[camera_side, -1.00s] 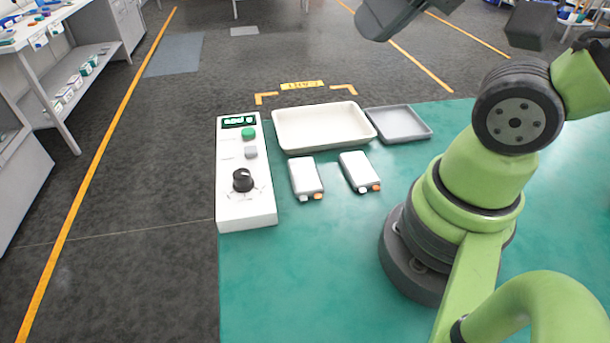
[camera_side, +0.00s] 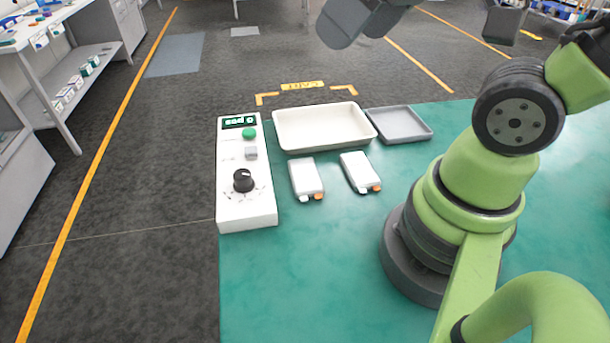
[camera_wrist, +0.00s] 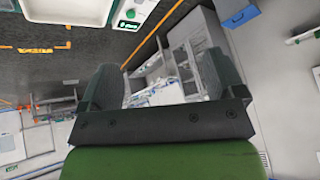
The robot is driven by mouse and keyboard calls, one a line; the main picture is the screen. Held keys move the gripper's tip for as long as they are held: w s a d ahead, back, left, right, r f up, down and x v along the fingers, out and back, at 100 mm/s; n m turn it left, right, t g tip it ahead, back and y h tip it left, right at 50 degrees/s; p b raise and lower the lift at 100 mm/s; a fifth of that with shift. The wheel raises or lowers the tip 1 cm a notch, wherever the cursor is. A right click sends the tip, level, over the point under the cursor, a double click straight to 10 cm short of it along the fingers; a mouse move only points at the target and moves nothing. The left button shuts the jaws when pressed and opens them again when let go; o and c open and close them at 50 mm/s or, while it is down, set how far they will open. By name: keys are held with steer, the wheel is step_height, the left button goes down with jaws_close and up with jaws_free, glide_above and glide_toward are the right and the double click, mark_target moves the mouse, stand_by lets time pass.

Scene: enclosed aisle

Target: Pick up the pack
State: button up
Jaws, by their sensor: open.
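Two white packs lie side by side on the green mat in the side view, a left pack (camera_side: 306,177) and a right pack (camera_side: 359,170). Each has a pale and an orange end piece at its near end. My gripper is partly cut off at the top of the side view, high above the work and apart from both packs. In the wrist view my gripper (camera_wrist: 162,72) is open, with its two dark fingers wide apart and nothing between them. Neither pack can be made out in the wrist view.
A cream tray (camera_side: 325,148) stands just behind the packs, with a shallow grey tray (camera_side: 405,138) to its right. A white control box (camera_side: 232,211) with a black dial stands left of the packs. The green mat (camera_side: 300,270) is clear in front.

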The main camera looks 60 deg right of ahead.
steer(key=w+d+f+n+g+h, duration=0.1)
steer(key=w+d+f+n+g, duration=0.1)
steer(key=w+f+n, duration=0.6)
steer(key=n+g, duration=0.4)
steer(key=n, duration=1.5)
glide_above(305, 172)
step_height(305, 172, down, 12)
steer(key=shift+n+h, duration=0.3)
step_height(305, 172, down, 4)
steer(key=shift+d+f, duration=0.15)
steer(key=shift+a+f, duration=0.2)
steer(key=shift+f, duration=2.85)
steer(key=shift+c, duration=0.2)
steer(key=c, duration=1)
